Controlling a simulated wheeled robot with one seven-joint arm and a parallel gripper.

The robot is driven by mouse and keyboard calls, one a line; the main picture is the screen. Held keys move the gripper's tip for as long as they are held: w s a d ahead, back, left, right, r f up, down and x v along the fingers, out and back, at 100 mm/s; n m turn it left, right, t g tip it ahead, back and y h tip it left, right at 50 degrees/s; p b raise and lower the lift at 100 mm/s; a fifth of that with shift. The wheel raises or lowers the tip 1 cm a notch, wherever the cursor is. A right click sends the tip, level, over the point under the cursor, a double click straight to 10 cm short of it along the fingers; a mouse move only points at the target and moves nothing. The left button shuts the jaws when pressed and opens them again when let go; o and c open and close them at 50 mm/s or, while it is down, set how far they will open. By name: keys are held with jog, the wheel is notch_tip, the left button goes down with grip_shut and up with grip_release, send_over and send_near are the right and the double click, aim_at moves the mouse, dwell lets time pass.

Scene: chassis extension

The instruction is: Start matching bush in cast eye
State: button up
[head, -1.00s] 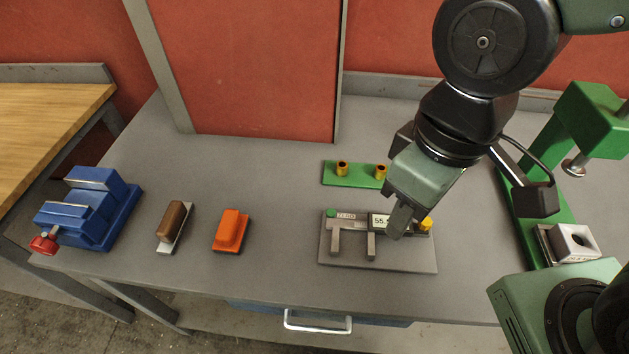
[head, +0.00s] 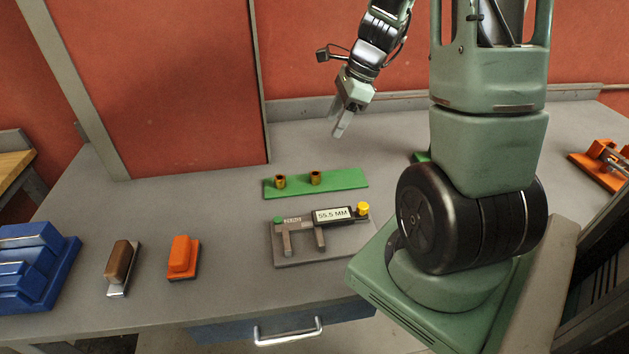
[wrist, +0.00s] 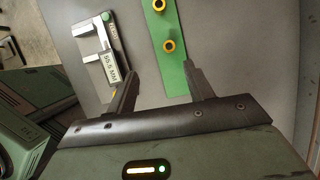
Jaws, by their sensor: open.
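Two brass bushes stand upright on a green strip (head: 345,184), one at the left end (head: 280,181) and one near the middle (head: 316,178). Both bushes, (wrist: 158,5) and (wrist: 168,46), also show their dark bores in the wrist view. My gripper (head: 342,122) is open and empty, raised above the bench behind the strip. In the wrist view my fingers (wrist: 160,75) are apart, with the strip's end beyond them. A caliper gauge (head: 300,222) reads 55.5 MM on its plate in front of the strip. The cast eye is hidden in the current views.
An orange fixture (head: 605,165) is at the far right. My arm covers much of the bench's right side. Bare bench lies left of the strip.

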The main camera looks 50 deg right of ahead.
jog(key=d+m, duration=0.1)
jog(key=d, duration=0.1)
send_over(316, 173)
jog(key=s+d, duration=0.2)
jog(key=shift+m, duration=0.4)
notch_tip(316, 173, down, 12)
jog(key=shift+r+b, duration=0.2)
jog(key=shift+b, duration=0.15)
jog(key=shift+x, duration=2.7)
jog(key=shift+w+a, duration=0.1)
jog(key=shift+a, duration=0.05)
jog(key=shift+r, duration=0.1)
grip_shut()
